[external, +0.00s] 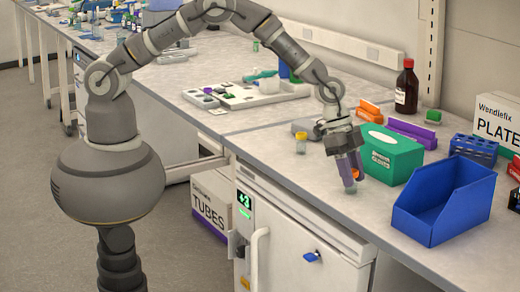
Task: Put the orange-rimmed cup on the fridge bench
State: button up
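My gripper (350,172) points down over the front part of the fridge bench (290,182), to the left of the green glove box. A small clear cup (351,189) with a spot of orange at its rim is between the fingertips, which look closed on it. The fingers hide most of this cup. Its base is at or just above the bench top; I cannot tell which. A second small cup (301,143), with a yellow rim, stands on the bench further back to the left.
The green glove box (385,157) and an open blue bin (444,205) stand to the right. A brown bottle (406,88), purple rack (411,132) and blue rack (473,150) are behind. A white tray (265,96) lies further back. The bench's front-left edge is mostly clear.

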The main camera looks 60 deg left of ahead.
jog(key=shift+o, duration=1.4)
jog(key=shift+r, duration=0.25)
jog(key=p+v, duration=0.2)
jog(key=v, duration=1)
jog(key=shift+p, duration=0.3)
jog(key=shift+w, duration=0.1)
